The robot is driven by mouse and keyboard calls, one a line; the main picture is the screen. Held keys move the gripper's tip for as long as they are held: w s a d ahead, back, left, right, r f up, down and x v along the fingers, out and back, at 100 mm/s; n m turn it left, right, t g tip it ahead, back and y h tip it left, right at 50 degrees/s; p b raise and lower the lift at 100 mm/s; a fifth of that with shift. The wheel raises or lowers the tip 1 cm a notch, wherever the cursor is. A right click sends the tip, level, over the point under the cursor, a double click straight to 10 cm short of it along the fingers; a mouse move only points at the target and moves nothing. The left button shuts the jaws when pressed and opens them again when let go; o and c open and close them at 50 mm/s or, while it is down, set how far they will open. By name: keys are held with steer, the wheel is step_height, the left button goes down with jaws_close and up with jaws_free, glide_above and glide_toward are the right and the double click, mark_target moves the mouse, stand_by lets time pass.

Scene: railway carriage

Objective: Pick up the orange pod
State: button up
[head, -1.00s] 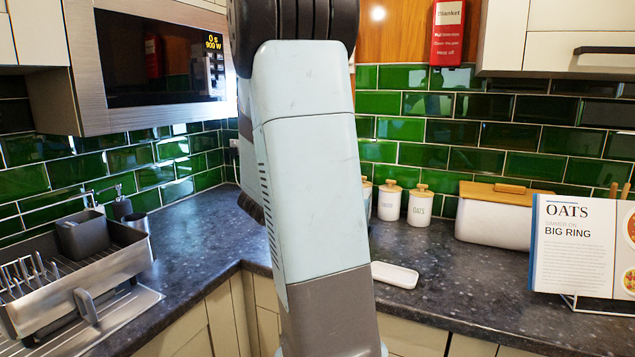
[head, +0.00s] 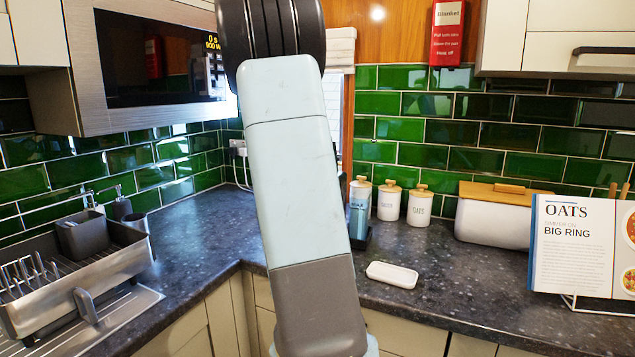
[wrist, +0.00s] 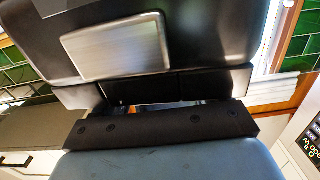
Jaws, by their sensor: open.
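I see no orange pod in either view. In the head view my arm stands upright in the middle and hides part of the counter and wall. My gripper is out of the head view, beyond the top edge. In the wrist view dark parts of my gripper (wrist: 170,106) fill the middle, with a narrow gap between them. I make out nothing held there.
The dark counter (head: 205,235) holds a dish rack (head: 110,265) at left, white canisters (head: 389,203), a small white dish (head: 392,274), a bread bin (head: 495,222) and an open cookbook (head: 570,245). A microwave (head: 160,60) overhangs the left side.

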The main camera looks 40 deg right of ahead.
steer(key=shift+a+f, duration=0.15)
steer(key=shift+f, duration=0.05)
steer(key=c, duration=1)
steer(key=shift+c, duration=0.2)
steer(key=shift+w+r, duration=0.1)
steer(key=shift+r, duration=0.45)
steer(key=r, duration=0.2)
steer(key=shift+s+r, duration=0.2)
steer(key=shift+r, duration=0.15)
steer(key=s+a+r, duration=0.2)
steer(key=s+r, duration=0.1)
steer(key=s+a+r, duration=0.3)
steer(key=s, duration=0.1)
steer(key=s+a+r, duration=0.2)
steer(key=s+r, duration=0.1)
steer(key=s, duration=0.1)
steer(key=shift+s+a+r, duration=0.2)
steer(key=shift+a+r, duration=0.05)
steer(key=shift+a, duration=0.1)
